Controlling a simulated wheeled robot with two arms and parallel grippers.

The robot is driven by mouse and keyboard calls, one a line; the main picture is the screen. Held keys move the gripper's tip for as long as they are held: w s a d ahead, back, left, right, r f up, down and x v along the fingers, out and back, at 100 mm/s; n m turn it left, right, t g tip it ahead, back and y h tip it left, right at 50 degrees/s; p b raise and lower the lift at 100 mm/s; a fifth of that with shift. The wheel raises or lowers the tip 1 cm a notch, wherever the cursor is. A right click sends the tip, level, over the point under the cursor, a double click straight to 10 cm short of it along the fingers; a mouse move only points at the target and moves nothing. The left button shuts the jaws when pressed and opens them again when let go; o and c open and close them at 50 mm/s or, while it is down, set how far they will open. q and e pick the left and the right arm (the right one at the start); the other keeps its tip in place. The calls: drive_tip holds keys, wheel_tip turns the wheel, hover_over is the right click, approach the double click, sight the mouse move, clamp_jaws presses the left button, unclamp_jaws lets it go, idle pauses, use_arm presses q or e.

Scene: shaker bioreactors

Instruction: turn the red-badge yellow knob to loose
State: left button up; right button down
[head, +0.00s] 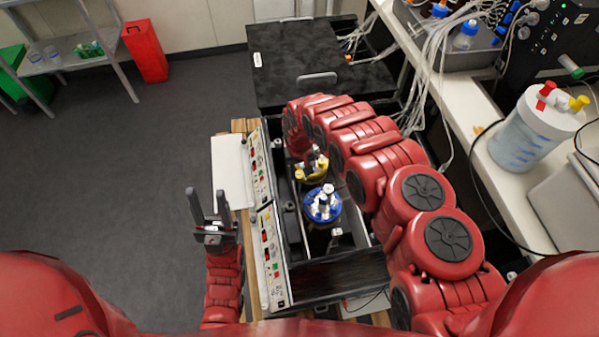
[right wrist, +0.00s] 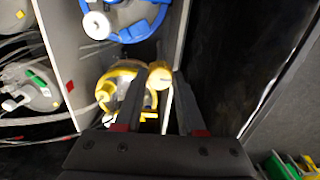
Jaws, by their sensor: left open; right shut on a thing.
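The yellow-topped vessel (head: 311,172) stands in the open black shaker box in the head view. In the right wrist view the yellow lid (right wrist: 112,84) lies left of my fingers, and the small yellow knob (right wrist: 159,74) sits between the fingertips. My right gripper (right wrist: 160,84) is shut on this knob. A small red badge (right wrist: 70,114) shows on the grey divider left of the lid. My right arm hides much of the box's far end in the head view. My left gripper (head: 208,205) is open and empty, fingers upward, left of the box.
A blue-topped vessel (head: 322,204) stands just nearer than the yellow one; its blue lid (right wrist: 128,20) is also in the wrist view. Control panels (head: 270,245) line the box's left side. A bench with a white jug (head: 535,130) is at right.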

idle(0.4)
drive_tip(key=c, duration=0.5)
unclamp_jaws()
drive_tip(key=shift+r, duration=0.5)
wheel_tip(320, 180, up, 16)
drive_tip(key=p, duration=0.6)
drive_tip(key=shift+r, duration=0.2)
drive_tip(key=shift+a+f, duration=0.1)
